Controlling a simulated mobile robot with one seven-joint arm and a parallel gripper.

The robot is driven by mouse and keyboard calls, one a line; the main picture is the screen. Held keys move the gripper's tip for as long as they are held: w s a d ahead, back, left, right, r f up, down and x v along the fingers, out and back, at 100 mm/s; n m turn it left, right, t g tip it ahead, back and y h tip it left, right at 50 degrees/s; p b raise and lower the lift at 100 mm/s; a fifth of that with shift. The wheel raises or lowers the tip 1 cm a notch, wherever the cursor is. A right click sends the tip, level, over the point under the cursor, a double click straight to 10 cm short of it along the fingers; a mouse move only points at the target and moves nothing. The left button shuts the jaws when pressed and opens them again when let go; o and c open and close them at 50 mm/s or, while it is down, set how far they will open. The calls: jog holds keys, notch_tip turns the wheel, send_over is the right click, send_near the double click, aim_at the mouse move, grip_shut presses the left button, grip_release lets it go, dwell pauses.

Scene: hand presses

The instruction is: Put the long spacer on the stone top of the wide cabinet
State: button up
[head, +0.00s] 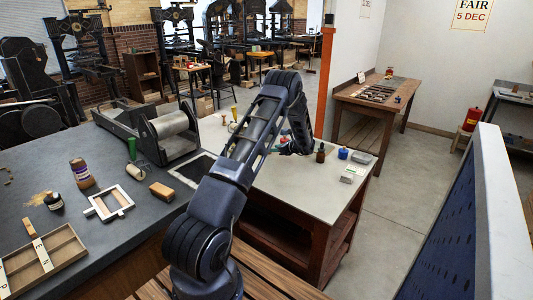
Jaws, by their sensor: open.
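I cannot single out the long spacer in the head view. A light grey top (290,185) lies on a wooden cabinet with open shelves (285,225) at the centre. A broad dark top (60,165) fills the left side. I cannot tell for certain which is the wide cabinet's stone top. My arm rises across the middle and bends down to my gripper (297,148), low over the far part of the light top. My gripper is open; its fingertips are partly hidden by my arm, and nothing shows held in it.
The dark top holds a roller press (165,135), a wooden tray (50,262), a small frame (109,202), a wooden block (162,191) and a brown jar (82,173). A dark bottle (320,152) and blue pot (343,153) stand on the light top. A blue panel (455,235) stands right.

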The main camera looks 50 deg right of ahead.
jog(key=x, duration=0.8)
jog(key=shift+s+d+f, duration=0.1)
jog(key=shift+d+f, duration=0.15)
jog(key=shift+f, duration=0.05)
grip_shut()
